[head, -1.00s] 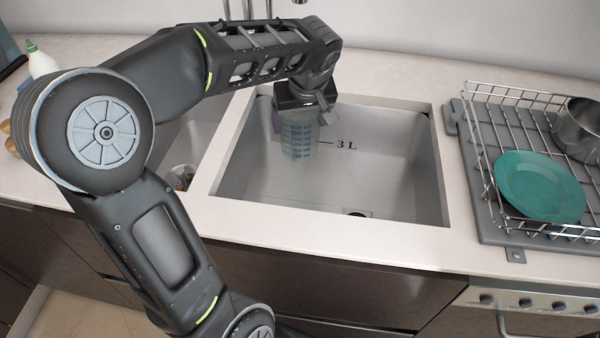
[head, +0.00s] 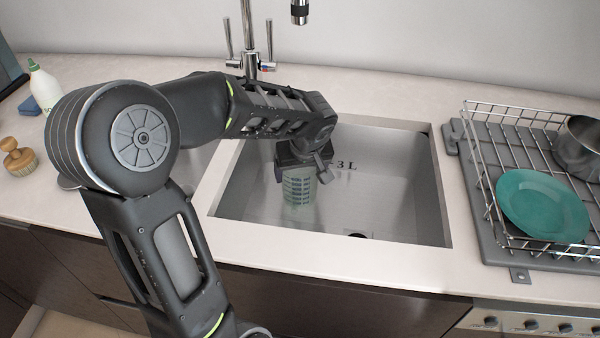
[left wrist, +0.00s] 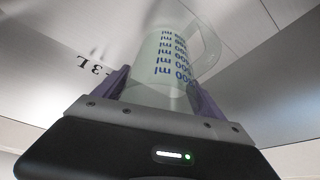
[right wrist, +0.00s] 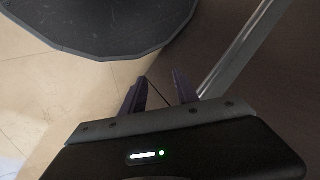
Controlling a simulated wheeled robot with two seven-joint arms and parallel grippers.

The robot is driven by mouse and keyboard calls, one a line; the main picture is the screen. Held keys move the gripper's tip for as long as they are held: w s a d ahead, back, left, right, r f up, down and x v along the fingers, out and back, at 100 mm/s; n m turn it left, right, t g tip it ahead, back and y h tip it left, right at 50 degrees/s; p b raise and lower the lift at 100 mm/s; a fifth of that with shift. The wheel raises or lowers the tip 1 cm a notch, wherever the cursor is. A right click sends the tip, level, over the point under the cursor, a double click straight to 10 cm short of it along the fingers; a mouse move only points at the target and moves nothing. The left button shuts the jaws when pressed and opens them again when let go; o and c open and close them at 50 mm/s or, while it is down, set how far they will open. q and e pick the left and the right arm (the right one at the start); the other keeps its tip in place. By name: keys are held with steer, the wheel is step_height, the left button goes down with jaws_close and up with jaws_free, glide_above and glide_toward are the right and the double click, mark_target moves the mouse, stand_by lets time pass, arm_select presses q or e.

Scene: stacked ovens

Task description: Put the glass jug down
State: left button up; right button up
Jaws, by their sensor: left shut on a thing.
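The glass jug (head: 300,187) is clear with dark blue measuring marks. It hangs inside the large sink basin (head: 400,190), below my left gripper (head: 300,168). In the left wrist view the jug (left wrist: 168,60) sits between the two purple fingers of my left gripper (left wrist: 160,92), which is shut on it. Its handle shows on the right side there. I cannot tell whether the jug touches the sink floor. My right gripper (right wrist: 160,92) shows only in its own wrist view, down near the cabinet front and floor. Its fingers are apart with nothing between them.
A wire dish rack (head: 484,195) with a teal plate (head: 543,205) and a metal pot (head: 580,145) stands right of the sink. A tap (head: 247,45) rises behind it. A soap bottle (head: 47,88) and brush (head: 18,158) are at the left. The basin's right half is clear.

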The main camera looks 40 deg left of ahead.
arm_select(q)
steer(key=shift+f, duration=0.2)
steer(key=shift+f, duration=0.15)
steer(key=o, duration=1.7)
steer(key=shift+r, duration=0.3)
steer(key=p+v, duration=0.1)
steer(key=v, duration=1)
steer(key=shift+s+d+r, duration=0.1)
steer(key=shift+d+r, duration=0.1)
steer(key=shift+r, duration=0.1)
